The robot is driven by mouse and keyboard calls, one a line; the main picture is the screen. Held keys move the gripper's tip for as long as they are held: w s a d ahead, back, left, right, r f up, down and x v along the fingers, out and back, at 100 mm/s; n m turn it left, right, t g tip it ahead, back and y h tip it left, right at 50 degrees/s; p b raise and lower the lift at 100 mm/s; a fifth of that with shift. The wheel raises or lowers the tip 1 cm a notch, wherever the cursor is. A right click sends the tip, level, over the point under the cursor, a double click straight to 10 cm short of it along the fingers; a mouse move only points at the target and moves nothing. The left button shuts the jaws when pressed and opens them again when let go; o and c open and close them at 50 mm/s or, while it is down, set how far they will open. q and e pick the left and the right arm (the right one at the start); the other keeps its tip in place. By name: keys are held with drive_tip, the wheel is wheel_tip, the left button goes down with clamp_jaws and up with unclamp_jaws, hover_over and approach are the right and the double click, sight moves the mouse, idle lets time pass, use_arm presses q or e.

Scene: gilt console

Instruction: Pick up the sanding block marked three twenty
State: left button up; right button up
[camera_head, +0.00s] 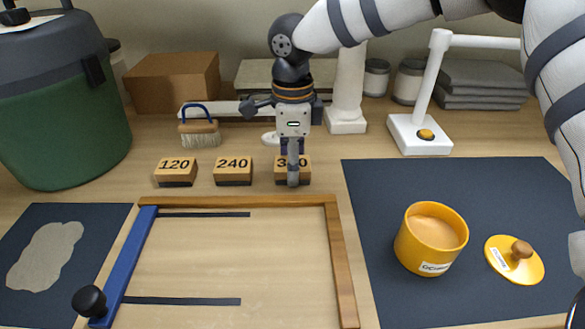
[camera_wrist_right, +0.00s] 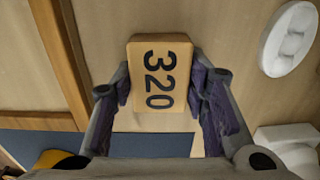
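The sanding block marked 320 (camera_head: 304,168) rests on the table at the right end of a row of three wooden blocks with dark bases. My right gripper (camera_head: 293,180) points down over it, with one finger in front hiding part of the number. In the right wrist view, the 320 block (camera_wrist_right: 160,76) lies between the two fingers (camera_wrist_right: 160,88), whose pads appear against its two long sides with no clear gap. The blocks marked 120 (camera_head: 175,172) and 240 (camera_head: 233,172) stand to its left. My left gripper is not in view.
A wooden frame (camera_head: 240,201) with a blue bar lies just in front of the blocks. A brush (camera_head: 199,133) is behind them. A yellow pot (camera_head: 430,240) and its lid (camera_head: 514,262) sit on the dark right mat (camera_head: 375,185). A white stand (camera_head: 420,133) is behind.

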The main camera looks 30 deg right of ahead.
drive_tip(key=shift+r, duration=0.45)
drive_tip(key=s+a+r+p, duration=0.1)
drive_tip(key=s+a+r, duration=0.6)
drive_tip(key=a+r, duration=0.5)
drive_tip(key=shift+a, duration=0.1)
